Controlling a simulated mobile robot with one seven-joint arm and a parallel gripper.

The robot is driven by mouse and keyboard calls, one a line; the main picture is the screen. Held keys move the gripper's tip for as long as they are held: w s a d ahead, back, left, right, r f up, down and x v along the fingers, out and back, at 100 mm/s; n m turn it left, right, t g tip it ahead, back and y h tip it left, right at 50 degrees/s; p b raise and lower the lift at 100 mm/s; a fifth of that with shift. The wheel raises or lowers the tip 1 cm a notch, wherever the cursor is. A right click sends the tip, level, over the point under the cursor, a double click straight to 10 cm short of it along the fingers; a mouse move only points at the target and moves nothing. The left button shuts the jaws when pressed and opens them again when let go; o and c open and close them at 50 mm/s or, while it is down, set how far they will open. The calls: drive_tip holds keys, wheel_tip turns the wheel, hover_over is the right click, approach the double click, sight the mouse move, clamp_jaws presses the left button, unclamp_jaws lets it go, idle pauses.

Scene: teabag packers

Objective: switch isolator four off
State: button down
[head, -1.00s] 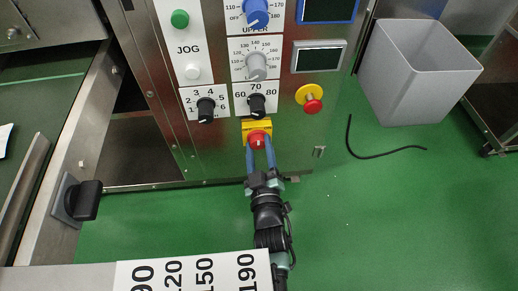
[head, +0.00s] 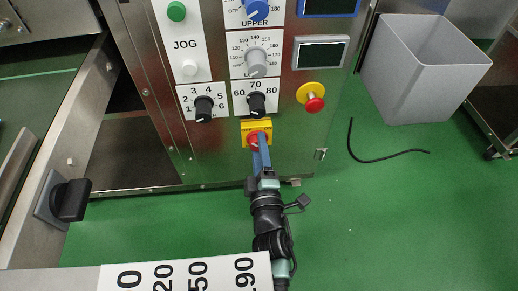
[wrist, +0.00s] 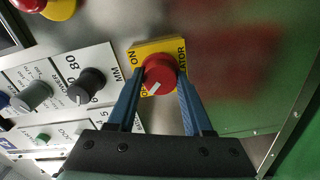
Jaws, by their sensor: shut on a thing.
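The isolator is a red rotary knob (wrist: 158,72) on a yellow plate (wrist: 147,49), low on the steel cabinet front. In the wrist view the plate reads "ON" at the upper left; part of "ISOLATOR" shows at the right, and a label at the lower left is mostly hidden. The knob's white mark points to the lower left there. The head view also shows the plate (head: 247,126) below the 60-70-80 dial. My gripper (wrist: 160,80) is shut on the red knob, one blue finger on each side. No isolator number is readable.
Above are a black 60-70-80 dial (head: 256,103), another black dial (head: 203,108) and a red-and-yellow emergency button (head: 313,103). A grey bin (head: 425,70) and a black cable (head: 385,156) are on the right. A black-handled switch (head: 72,200) is at the left. Green floor in front is clear.

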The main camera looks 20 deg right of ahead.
drive_tip(key=shift+n, duration=0.3)
drive_tip(key=shift+c, duration=1.5)
unclamp_jaws()
drive_tip(key=p+v, duration=0.2)
drive_tip(key=v, duration=1.1)
drive_tip(key=shift+p, duration=0.35)
